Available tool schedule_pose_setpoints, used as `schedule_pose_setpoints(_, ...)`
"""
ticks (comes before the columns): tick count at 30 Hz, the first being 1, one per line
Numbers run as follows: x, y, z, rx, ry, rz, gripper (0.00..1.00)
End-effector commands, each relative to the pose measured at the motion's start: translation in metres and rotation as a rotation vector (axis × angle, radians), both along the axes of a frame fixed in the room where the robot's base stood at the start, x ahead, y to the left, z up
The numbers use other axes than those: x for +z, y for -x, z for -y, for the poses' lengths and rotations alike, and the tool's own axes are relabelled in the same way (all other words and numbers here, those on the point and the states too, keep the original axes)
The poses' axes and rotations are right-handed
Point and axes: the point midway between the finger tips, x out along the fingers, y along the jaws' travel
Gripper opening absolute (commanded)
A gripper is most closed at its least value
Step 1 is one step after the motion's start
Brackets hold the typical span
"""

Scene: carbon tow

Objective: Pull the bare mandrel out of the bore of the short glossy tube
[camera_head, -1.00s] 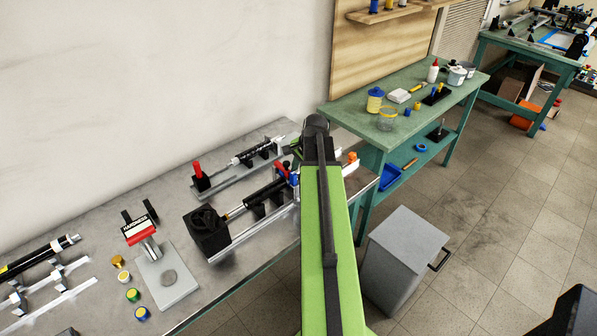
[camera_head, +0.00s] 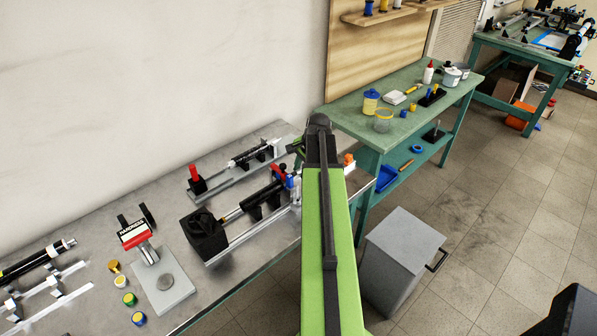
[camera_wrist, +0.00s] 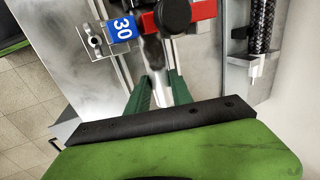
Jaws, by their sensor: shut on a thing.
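A silver rod, likely the bare mandrel (camera_wrist: 161,87), runs between the two green jaws of my gripper (camera_wrist: 160,94) in the wrist view. My gripper is shut on it. In the head view a black tube (camera_head: 262,197), likely the short glossy one, lies along the front fixture (camera_head: 245,240) on the grey bench. My arm hides most of the jaws in the head view.
A second fixture with a braided black tube (camera_head: 250,154) stands behind; that tube also shows in the wrist view (camera_wrist: 260,25). A black block (camera_head: 204,235) is at the front fixture's left end. A grey cabinet (camera_head: 400,262) stands on the floor at right. A green workbench (camera_head: 410,100) is beyond.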

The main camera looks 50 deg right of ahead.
Motion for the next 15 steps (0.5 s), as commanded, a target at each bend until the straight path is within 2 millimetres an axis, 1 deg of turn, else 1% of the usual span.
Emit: schedule_pose_setpoints(15, 0.0, 0.002, 0.022, -0.001, 0.0, 0.0, 0.0)
